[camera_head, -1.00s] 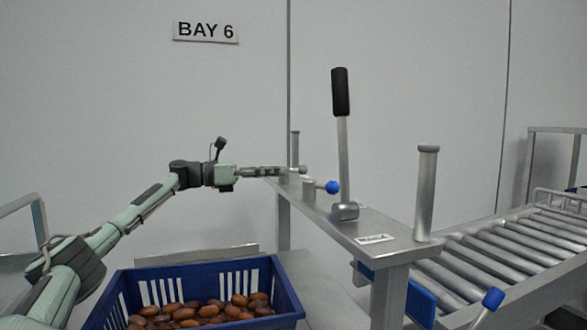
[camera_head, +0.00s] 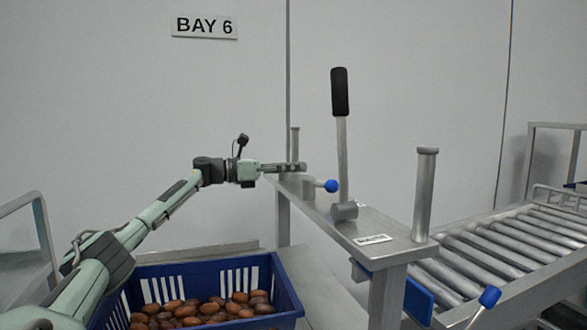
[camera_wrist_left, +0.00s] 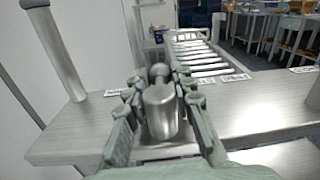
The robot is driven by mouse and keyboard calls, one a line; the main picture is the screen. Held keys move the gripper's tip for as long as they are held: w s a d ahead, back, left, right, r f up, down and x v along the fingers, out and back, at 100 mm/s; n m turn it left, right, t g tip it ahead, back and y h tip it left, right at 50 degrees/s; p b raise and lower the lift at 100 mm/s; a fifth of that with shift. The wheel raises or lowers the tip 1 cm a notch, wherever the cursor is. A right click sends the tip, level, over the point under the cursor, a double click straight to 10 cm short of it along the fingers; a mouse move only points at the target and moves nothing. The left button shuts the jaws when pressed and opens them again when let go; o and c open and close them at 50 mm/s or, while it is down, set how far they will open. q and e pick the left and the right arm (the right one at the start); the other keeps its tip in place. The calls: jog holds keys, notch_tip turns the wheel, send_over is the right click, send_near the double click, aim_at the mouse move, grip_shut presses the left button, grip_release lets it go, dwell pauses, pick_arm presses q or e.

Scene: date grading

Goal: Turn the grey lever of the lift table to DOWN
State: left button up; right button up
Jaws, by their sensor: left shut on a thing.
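My left gripper (camera_head: 298,167) reaches in from the left over the far end of the metal lift table (camera_head: 338,227). In the left wrist view its fingers (camera_wrist_left: 160,82) lie on both sides of a grey rounded metal piece, which I take to be the grey lever (camera_wrist_left: 160,112), and are shut on it. In the head view the fingers mostly hide this piece. White labels (camera_wrist_left: 205,84) lie on the table top beyond the fingers; their words are too small to read. My right gripper is not in view.
A tall black-handled lever (camera_head: 340,95) and a blue-knobbed lever (camera_head: 331,186) stand on the same table, right of my gripper. A metal post (camera_head: 425,195) rises at the near end. A blue crate of dates (camera_head: 287,290) sits below. A roller conveyor (camera_head: 500,252) is at right.

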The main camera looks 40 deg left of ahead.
pick_arm(q)
grip_shut()
